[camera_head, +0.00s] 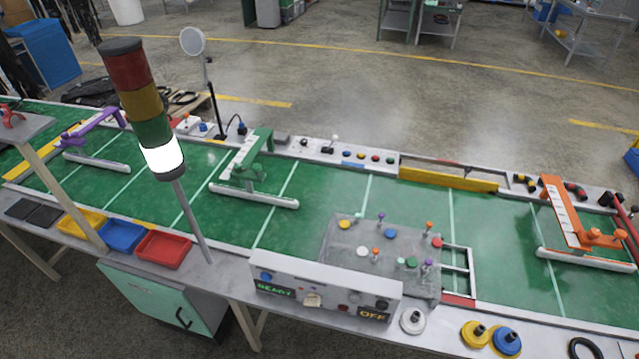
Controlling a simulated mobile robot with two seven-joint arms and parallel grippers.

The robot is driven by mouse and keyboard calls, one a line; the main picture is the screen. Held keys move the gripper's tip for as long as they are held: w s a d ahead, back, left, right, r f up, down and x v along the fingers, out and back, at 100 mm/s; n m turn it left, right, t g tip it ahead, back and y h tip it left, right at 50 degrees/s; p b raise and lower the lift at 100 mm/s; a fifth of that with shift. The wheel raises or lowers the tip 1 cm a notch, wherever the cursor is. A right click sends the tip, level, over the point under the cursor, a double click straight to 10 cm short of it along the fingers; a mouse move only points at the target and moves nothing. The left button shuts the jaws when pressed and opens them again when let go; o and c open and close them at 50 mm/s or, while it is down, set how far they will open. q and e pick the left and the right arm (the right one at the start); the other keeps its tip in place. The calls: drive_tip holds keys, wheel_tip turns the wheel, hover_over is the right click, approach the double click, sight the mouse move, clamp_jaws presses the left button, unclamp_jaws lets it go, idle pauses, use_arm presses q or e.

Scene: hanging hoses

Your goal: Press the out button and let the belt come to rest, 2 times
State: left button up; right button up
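A green belt (385,205) with pale cross lines runs across the table. A control box (325,285) stands at its front edge. Its front shows a green "READY" sign (275,289) and an orange "OFF" sign (373,315). A blue button (266,276), a pale switch (312,299) and a dark knob (381,305) are also on the box. I cannot read which control is the out button. A signal tower (137,90) has its white bottom segment lit; its red, amber and green segments look unlit. Neither of my grippers is in view.
On the belt stand purple (92,128), green (248,160) and orange (570,215) fixtures and a grey plate (335,240) with coloured pegs. More small buttons line the far rail (345,150). Yellow, blue and red trays (163,249) sit at the front left.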

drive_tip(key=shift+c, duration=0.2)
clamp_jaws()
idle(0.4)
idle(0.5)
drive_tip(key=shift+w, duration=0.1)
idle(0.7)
